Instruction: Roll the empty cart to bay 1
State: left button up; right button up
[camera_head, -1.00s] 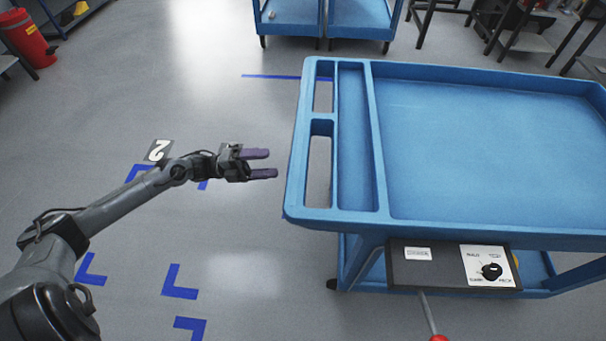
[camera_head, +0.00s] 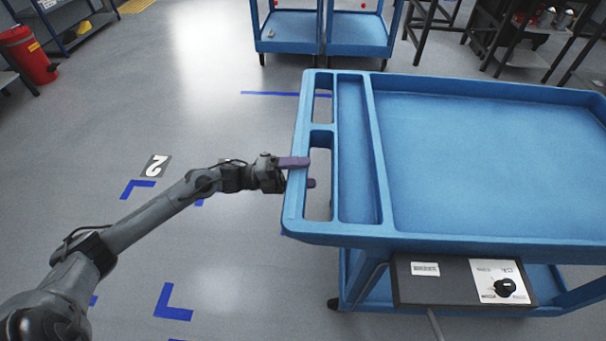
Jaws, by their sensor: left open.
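The blue cart (camera_head: 480,165) stands at the right, with an empty top tray and a narrow slotted end facing left. Its lower shelf is mostly hidden. My left gripper (camera_head: 311,172) is at the cart's left end rim, jaws open. One purple finger lies across the top of the rim; the other shows through the handle slot, lower down. I cannot tell whether the fingers touch the rim. No bay 1 label is in view. My right gripper is not in view.
A floor label "2" (camera_head: 155,166) lies left of the cart, with blue corner marks (camera_head: 172,303) around that area. Two more blue carts (camera_head: 290,45) stand at the back. A red bin (camera_head: 28,55) is at far left. The floor left of the cart is open.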

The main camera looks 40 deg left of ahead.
pick_arm(q)
jog(key=shift+w+d, duration=0.15)
jog(key=shift+d, duration=0.05)
grip_shut()
dwell(0.4)
